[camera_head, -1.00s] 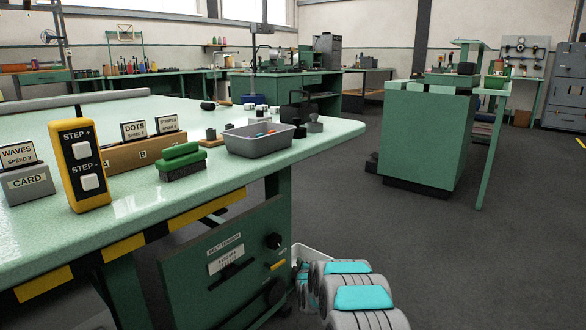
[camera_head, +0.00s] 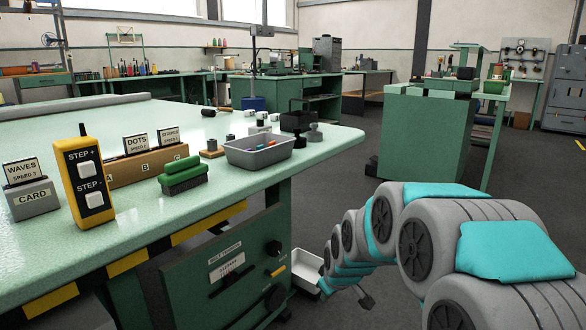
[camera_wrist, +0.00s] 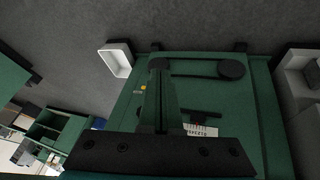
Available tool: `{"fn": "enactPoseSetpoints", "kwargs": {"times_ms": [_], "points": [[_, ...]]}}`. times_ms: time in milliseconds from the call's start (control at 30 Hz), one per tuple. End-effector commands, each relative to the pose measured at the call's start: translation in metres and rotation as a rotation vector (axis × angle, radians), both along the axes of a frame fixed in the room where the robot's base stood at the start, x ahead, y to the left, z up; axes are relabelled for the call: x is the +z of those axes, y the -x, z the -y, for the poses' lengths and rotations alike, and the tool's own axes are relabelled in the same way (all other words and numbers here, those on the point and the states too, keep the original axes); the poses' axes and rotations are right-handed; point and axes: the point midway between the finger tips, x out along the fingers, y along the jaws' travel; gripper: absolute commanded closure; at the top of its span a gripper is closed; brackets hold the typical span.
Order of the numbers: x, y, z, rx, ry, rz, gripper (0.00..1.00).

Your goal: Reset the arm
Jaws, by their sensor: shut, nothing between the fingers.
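My arm, grey with teal pads, reaches from the bottom right of the head view toward the front of the green cabinet under the table. My gripper (camera_wrist: 160,66) shows in the wrist view as dark fingers held together, with nothing between them. It points at the green cabinet front (camera_wrist: 255,120), which fills the middle of that view. The gap between fingertips and panel cannot be judged. In the head view the cabinet front (camera_head: 208,301) carries a white label, a dark knob and a yellow lever.
The table (camera_head: 240,190) holds a yellow step remote (camera_head: 84,180), a card holder (camera_head: 32,200), a green-handled brush (camera_head: 183,176) and a grey tray (camera_head: 258,155). A white bin (camera_head: 307,268) stands beside the cabinet. A green cabinet (camera_head: 430,135) stands right; floor between is clear.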

Motion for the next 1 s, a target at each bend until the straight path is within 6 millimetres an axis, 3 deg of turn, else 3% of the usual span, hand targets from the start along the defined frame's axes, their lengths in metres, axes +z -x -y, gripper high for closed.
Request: {"fn": "enactPoseSetpoints", "kwargs": {"times_ms": [33, 200, 600, 700, 833, 1000], "points": [[0.011, 0.023, 0.005, -0.031, -0.008, -0.037, 1.0], [0.032, 0.103, 0.022, -0.15, -0.03, -0.179, 1.0], [0.065, 0.302, 0.055, -0.476, -0.027, -0.499, 1.0], [0.07, 0.344, 0.06, -0.55, -0.02, -0.564, 1.0], [0.072, 0.383, 0.063, -0.619, -0.011, -0.622, 1.0], [0.074, 0.401, 0.065, -0.656, -0.008, -0.65, 1.0]]}}
